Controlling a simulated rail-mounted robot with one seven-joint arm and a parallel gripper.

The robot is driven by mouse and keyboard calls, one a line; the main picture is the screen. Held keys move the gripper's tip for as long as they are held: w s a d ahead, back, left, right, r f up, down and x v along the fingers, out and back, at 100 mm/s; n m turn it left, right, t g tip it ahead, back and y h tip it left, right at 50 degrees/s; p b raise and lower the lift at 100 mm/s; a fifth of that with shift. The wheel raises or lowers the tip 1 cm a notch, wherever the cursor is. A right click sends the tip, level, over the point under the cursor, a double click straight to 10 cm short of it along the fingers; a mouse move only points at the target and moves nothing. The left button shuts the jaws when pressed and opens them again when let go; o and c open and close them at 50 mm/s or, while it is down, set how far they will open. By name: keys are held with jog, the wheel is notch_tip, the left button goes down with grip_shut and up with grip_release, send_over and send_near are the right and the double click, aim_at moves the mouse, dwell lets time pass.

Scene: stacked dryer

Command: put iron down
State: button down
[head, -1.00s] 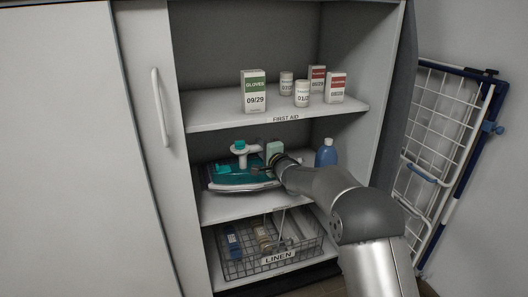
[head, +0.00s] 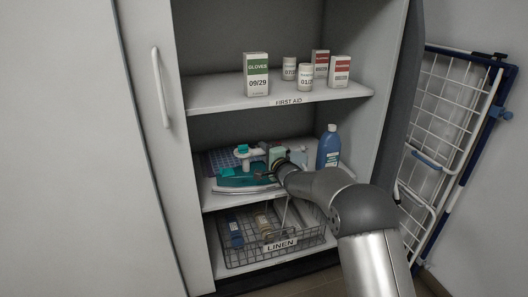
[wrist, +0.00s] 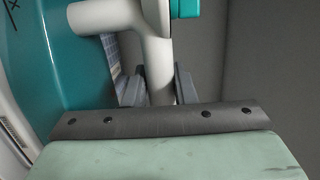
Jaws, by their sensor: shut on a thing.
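The teal and white iron (head: 240,179) is at the middle shelf (head: 222,203) of the open cabinet, soleplate side low and white handle up. My gripper (head: 264,169) reaches in from the right and is shut on the iron's white handle. In the wrist view, the grey fingers (wrist: 158,88) sit on both sides of the white handle post (wrist: 157,62), with the teal body (wrist: 75,45) at the left. I cannot tell whether the iron's underside touches the shelf.
A blue checked item (head: 213,160) lies behind the iron. The first-aid shelf (head: 225,104) is above, the wire linen basket (head: 262,250) below. A drying rack (head: 445,130) is at the right.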

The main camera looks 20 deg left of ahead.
jog(key=c, duration=1.6)
grip_release()
jog(key=shift+f, duration=0.15)
jog(key=o, duration=0.4)
jog(key=shift+r, duration=0.35)
jog(key=p+v, duration=0.2)
jog(key=v, duration=1)
jog(key=shift+f+p, duration=0.1)
jog(key=shift+p, duration=0.3)
jog(key=shift+s, duration=0.1)
